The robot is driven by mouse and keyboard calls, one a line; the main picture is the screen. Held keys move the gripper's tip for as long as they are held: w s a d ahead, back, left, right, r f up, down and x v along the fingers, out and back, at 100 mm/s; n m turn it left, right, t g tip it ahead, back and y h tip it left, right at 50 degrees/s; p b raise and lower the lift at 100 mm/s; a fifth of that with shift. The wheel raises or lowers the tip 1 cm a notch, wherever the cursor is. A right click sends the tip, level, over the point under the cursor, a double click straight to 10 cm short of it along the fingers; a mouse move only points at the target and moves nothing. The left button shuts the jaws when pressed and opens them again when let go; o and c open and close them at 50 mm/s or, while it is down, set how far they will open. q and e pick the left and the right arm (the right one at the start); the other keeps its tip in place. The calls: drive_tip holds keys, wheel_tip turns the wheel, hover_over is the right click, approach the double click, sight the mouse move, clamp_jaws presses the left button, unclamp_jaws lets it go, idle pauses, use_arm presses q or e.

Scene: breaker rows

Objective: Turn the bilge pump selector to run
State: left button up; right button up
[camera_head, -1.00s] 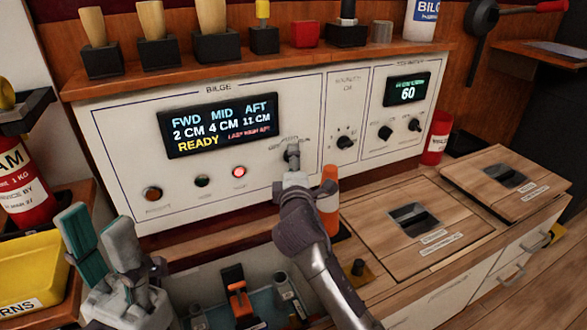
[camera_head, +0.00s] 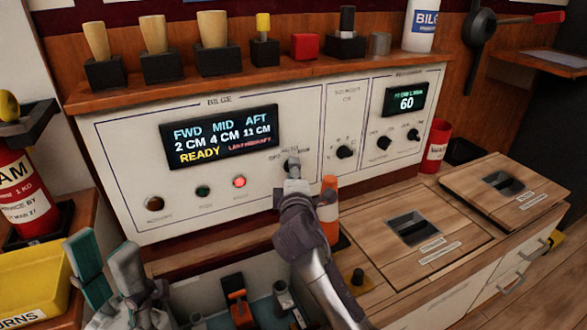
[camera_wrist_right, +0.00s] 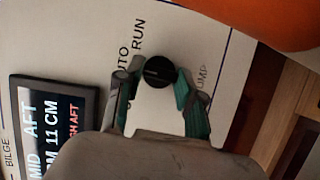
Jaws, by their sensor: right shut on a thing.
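The bilge pump selector (camera_wrist_right: 159,72) is a small dark round knob on the white bilge panel (camera_head: 120,150). AUTO and RUN labels show beside it in the wrist view; I cannot tell which one it points to. My right gripper (camera_head: 292,165) is shut on the knob, with a finger on each side in the wrist view (camera_wrist_right: 158,88). My left gripper (camera_head: 106,256) is open and empty at the lower left.
Below the display are an amber lamp (camera_head: 155,204), a green lamp (camera_head: 203,191) and a lit red lamp (camera_head: 239,182). Handled tools line the shelf (camera_head: 130,93) above.

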drive_tip(key=m+p, duration=0.1)
drive_tip(key=p, duration=0.1)
drive_tip(key=shift+m+g+p, duration=0.35)
drive_tip(key=shift+m+g, duration=0.05)
drive_tip(key=o, duration=1.1)
drive_tip(key=shift+o, duration=0.2)
drive_tip(key=s+r, duration=0.1)
drive_tip(key=s, duration=1.1)
